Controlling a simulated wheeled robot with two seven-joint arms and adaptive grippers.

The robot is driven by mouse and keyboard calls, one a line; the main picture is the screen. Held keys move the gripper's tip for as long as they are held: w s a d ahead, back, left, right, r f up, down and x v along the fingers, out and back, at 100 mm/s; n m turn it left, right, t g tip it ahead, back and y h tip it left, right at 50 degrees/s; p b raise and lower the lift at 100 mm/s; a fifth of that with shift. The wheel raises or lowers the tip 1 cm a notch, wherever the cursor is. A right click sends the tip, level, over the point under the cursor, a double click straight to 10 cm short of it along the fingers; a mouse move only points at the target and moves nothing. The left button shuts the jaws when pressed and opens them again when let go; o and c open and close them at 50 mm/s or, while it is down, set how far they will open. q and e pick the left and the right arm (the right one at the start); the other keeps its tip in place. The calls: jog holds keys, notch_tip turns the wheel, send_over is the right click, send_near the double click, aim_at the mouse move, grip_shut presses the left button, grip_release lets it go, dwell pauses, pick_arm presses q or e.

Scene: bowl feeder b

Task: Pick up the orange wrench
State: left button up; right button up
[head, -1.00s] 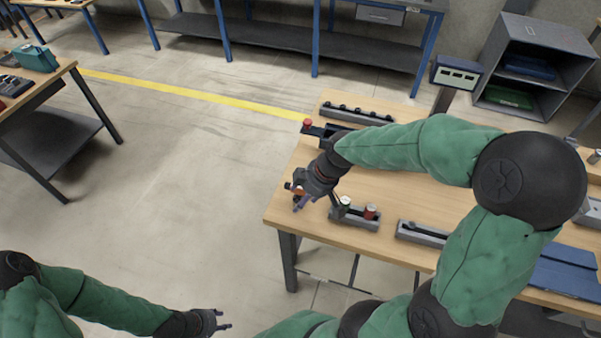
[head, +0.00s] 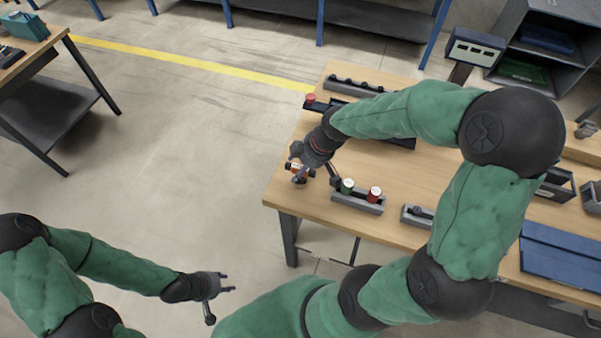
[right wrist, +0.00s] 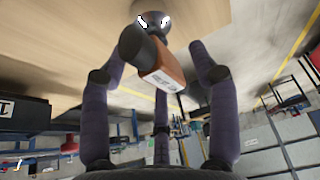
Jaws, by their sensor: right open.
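The orange wrench (head: 297,167) is at the left edge of the wooden workbench, partly hidden by my right gripper. In the right wrist view it is an orange body (right wrist: 168,76) with a white label and a dark round end, lying between my spread fingers. My right gripper (head: 314,170) is open around it, pointing down at the bench; contact with the fingers cannot be told. My left gripper (head: 226,284) is open and empty over the floor, left of the bench.
A grey holder (head: 357,204) with a green can (head: 347,186) and a red can (head: 374,194) stands just right of my right gripper. A rail with dark knobs (head: 352,86) lies at the back. A blue tray (head: 560,248) lies at the right.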

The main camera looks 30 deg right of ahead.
jog(key=shift+x, duration=1.2)
grip_shut()
jog(key=shift+r, duration=0.1)
